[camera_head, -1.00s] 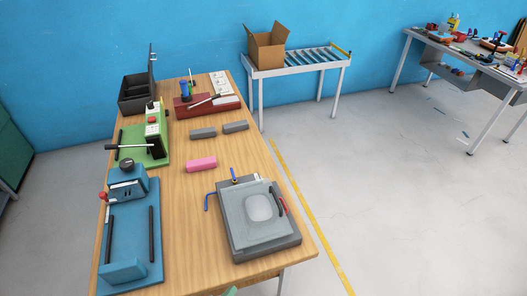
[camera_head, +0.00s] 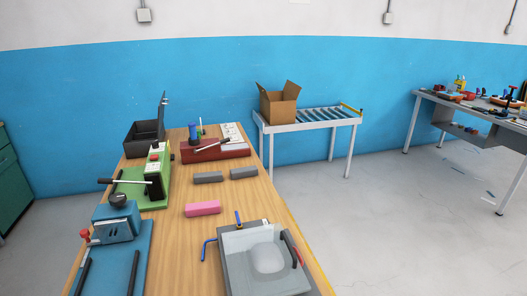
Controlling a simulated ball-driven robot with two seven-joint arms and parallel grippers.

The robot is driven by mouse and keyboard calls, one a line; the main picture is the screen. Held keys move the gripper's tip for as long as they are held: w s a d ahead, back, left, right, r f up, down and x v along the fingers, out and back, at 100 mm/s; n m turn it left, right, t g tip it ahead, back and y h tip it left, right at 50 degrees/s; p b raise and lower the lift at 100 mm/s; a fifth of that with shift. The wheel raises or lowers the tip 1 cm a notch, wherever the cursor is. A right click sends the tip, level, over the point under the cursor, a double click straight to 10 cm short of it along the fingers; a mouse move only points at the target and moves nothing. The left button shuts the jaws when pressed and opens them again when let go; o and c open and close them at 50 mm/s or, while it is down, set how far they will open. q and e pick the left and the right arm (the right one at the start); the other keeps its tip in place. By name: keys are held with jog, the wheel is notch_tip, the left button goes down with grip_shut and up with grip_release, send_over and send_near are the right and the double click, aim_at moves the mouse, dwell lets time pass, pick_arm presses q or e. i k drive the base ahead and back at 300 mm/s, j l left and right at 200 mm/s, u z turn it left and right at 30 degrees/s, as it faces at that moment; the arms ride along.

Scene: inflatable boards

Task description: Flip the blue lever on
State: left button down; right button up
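A grey machine (camera_head: 265,262) with a pale rounded pad on top sits at the near right of the wooden table. A bent blue lever (camera_head: 207,247) sticks out from its left side. A small upright blue handle (camera_head: 238,218) stands at its back edge, and a dark handle (camera_head: 291,247) with a red part is on its right. I cannot tell from this view which position the blue lever is set to. Neither of my grippers is in view.
The wooden table (camera_head: 178,236) also bears a blue device (camera_head: 117,229), a green device (camera_head: 148,186), a red-based device (camera_head: 215,151), a pink block (camera_head: 202,208) and two grey blocks (camera_head: 208,177). A roller stand (camera_head: 312,126) holds an open cardboard box (camera_head: 279,106). Open floor (camera_head: 370,220) lies right.

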aim_at(239, 227)
jog(key=j+z, duration=0.2)
jog(key=j, duration=0.2)
jog(key=k+j+z, duration=0.2)
jog(key=j, duration=0.15)
jog(key=j+z, duration=0.25)
jog(key=j, duration=0.15)
jog(key=k+j+z, duration=0.4)
jog(key=j, duration=0.25)
jog(key=i, duration=0.1)
